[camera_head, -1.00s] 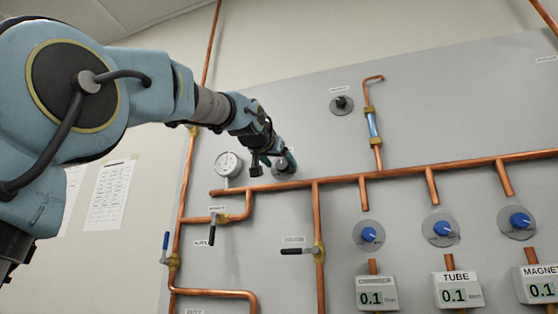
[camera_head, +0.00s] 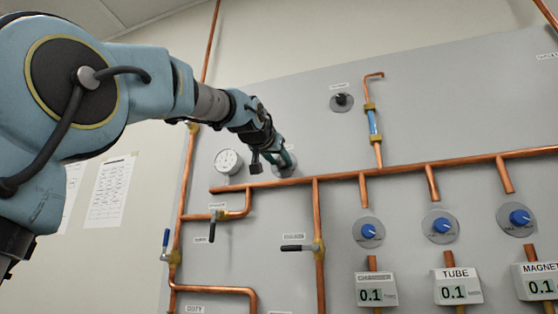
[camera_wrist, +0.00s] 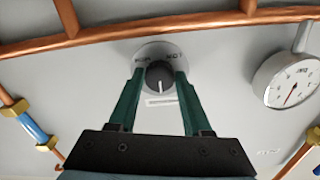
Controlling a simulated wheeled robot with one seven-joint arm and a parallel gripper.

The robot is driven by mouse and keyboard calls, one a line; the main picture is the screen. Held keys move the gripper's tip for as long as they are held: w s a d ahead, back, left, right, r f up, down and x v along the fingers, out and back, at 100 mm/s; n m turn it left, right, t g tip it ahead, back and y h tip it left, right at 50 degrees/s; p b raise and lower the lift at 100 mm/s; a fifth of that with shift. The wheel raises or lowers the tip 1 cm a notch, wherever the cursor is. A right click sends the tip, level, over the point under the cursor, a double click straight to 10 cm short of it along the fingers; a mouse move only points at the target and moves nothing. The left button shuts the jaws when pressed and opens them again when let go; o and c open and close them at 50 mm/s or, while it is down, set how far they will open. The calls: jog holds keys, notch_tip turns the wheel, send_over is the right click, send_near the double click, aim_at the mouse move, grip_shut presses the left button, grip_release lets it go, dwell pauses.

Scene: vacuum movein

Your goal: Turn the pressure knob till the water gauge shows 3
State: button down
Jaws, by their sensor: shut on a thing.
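The pressure knob (camera_wrist: 159,77) is dark with a white pointer line, set on a round grey plate on the panel. My gripper (camera_wrist: 159,78) has its two green fingers on either side of the knob, shut on it. In the head view my gripper (camera_head: 283,160) is at the panel just right of the round gauge and largely hides the knob. The water gauge (camera_wrist: 289,79) is a white dial with a red needle, at the right in the wrist view; its numbers are too small to read. It also shows in the head view (camera_head: 228,162).
Copper pipes (camera_head: 400,167) run across the panel close below my gripper. Lever valves (camera_head: 298,248), blue knobs (camera_head: 369,232) and digital displays (camera_head: 376,290) sit lower and to the right. Another dark knob (camera_head: 341,102) is at upper right, by a blue sight tube (camera_head: 373,122).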

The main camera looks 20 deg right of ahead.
jog(key=n, duration=0.5)
jog(key=shift+b, duration=0.4)
jog(key=shift+c, duration=1.7)
grip_release()
jog(key=b+v, duration=0.4)
jog(key=v, duration=0.6)
jog(key=shift+s+a, duration=0.25)
jog(key=shift+s, duration=0.1)
